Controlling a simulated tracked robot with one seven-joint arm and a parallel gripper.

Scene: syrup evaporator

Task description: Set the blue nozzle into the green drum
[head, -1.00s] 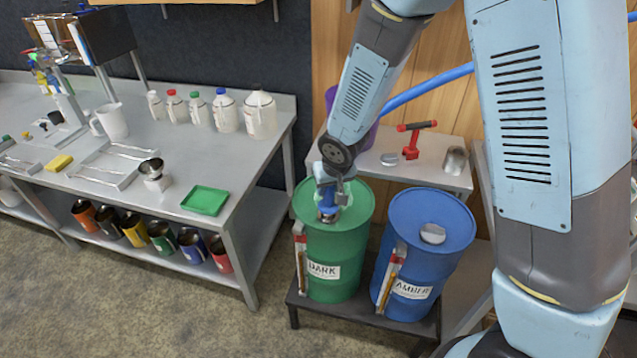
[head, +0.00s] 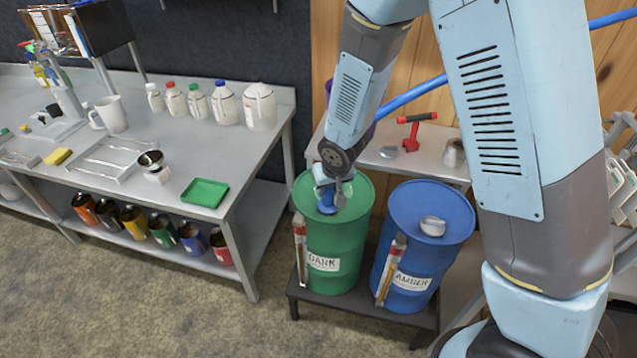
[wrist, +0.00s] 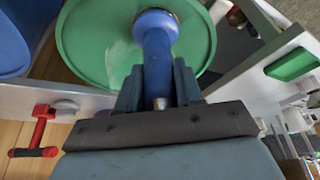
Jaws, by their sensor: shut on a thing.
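The green drum (head: 350,248), labelled DARK, stands on a low dark stand; its top also fills the upper middle of the wrist view (wrist: 85,45). My gripper (head: 331,185) is over the drum's top, pointing down. In the wrist view its two fingers (wrist: 158,88) are shut on the blue nozzle (wrist: 158,40). The nozzle's wide end points at the drum top. The nozzle also shows in the head view (head: 326,203), low against the drum top. Its wide end covers whatever opening lies under it, so I cannot tell whether it is seated.
The blue drum (head: 432,255), labelled AMBER, stands close on the right with a grey cap (head: 433,226) on top. Behind, a shelf holds a red tool (head: 412,132) and a metal cup (head: 453,153). A steel bench with a green tray (head: 204,193) stands on the left.

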